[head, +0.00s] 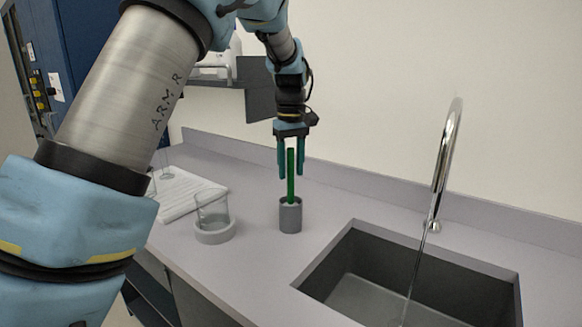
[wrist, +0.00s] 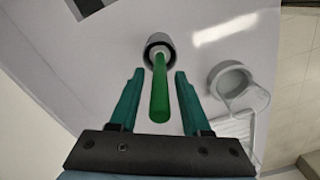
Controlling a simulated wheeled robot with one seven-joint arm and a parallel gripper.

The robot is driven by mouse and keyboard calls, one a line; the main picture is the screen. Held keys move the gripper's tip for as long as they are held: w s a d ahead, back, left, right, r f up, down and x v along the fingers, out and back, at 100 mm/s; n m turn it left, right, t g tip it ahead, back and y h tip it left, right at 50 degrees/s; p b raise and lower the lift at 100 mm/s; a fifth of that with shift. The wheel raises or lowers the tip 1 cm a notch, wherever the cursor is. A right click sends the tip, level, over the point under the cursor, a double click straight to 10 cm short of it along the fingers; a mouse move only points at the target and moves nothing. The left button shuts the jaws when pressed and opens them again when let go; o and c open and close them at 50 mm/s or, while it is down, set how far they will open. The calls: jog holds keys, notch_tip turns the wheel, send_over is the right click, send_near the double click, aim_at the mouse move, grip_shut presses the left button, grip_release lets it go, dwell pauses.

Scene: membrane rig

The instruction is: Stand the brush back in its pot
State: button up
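The green brush (head: 291,176) stands upright in the grey pot (head: 290,216) on the counter, left of the sink. My gripper (head: 291,172) is above the pot, pointing down, with its teal fingers on either side of the brush handle. In the wrist view the fingers are apart, with a gap between each of them and the green handle (wrist: 160,92). The pot (wrist: 159,50) shows beyond the fingertips, with the brush's lower end inside it. My gripper is open and holds nothing.
A glass beaker (head: 212,211) sits on a round grey base (head: 214,232) left of the pot. A sink (head: 400,290) with running water and a curved tap (head: 445,160) is to the right. A white ribbed mat (head: 180,192) lies at the back left.

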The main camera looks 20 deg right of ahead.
jog(key=shift+o, duration=0.5)
notch_tip(320, 180, up, 11)
jog(key=shift+f+b, duration=0.1)
jog(key=shift+b, duration=0.9)
jog(key=w+a+f, duration=0.1)
jog(key=a+f, duration=0.4)
jog(key=a, duration=0.5)
jog(key=w+a+f, duration=0.1)
jog(key=a+f, duration=0.4)
jog(key=a, duration=0.5)
jog(key=s+a+f, duration=0.5)
jog(key=s+a, duration=0.1)
jog(key=a, duration=0.2)
jog(key=s+a+f+m+t, duration=0.1)
jog(key=s+a+f, duration=0.3)
jog(key=s+a, duration=0.2)
jog(key=a, duration=0.2)
jog(key=shift+s+a+f+m+t, duration=0.3)
jog(key=shift+s+a+f, duration=0.05)
jog(key=shift+s, duration=0.05)
